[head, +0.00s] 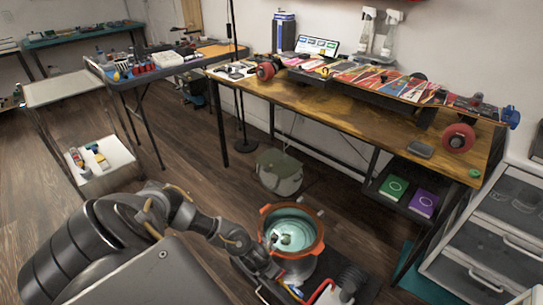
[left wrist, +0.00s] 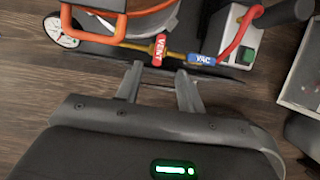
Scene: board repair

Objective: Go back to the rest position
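My left arm reaches in from the lower left in the head view. Its gripper (head: 272,270) is beside the near left side of the orange-rimmed vacuum pot (head: 318,250). In the left wrist view my left gripper (left wrist: 160,82) has its two fingers spread apart with nothing between them. The red VENT valve handle (left wrist: 159,48) and the blue VAC handle (left wrist: 203,59) lie just past the fingertips, apart from them. My right gripper is in neither view.
A wooden workbench (head: 330,112) holds a long skateboard (head: 380,84). A grey drawer cabinet (head: 490,240) stands at right. A grey bin (head: 279,172) sits under the bench. A trolley (head: 62,88) stands at left. Wooden floor (head: 195,150) is open between trolley and bench.

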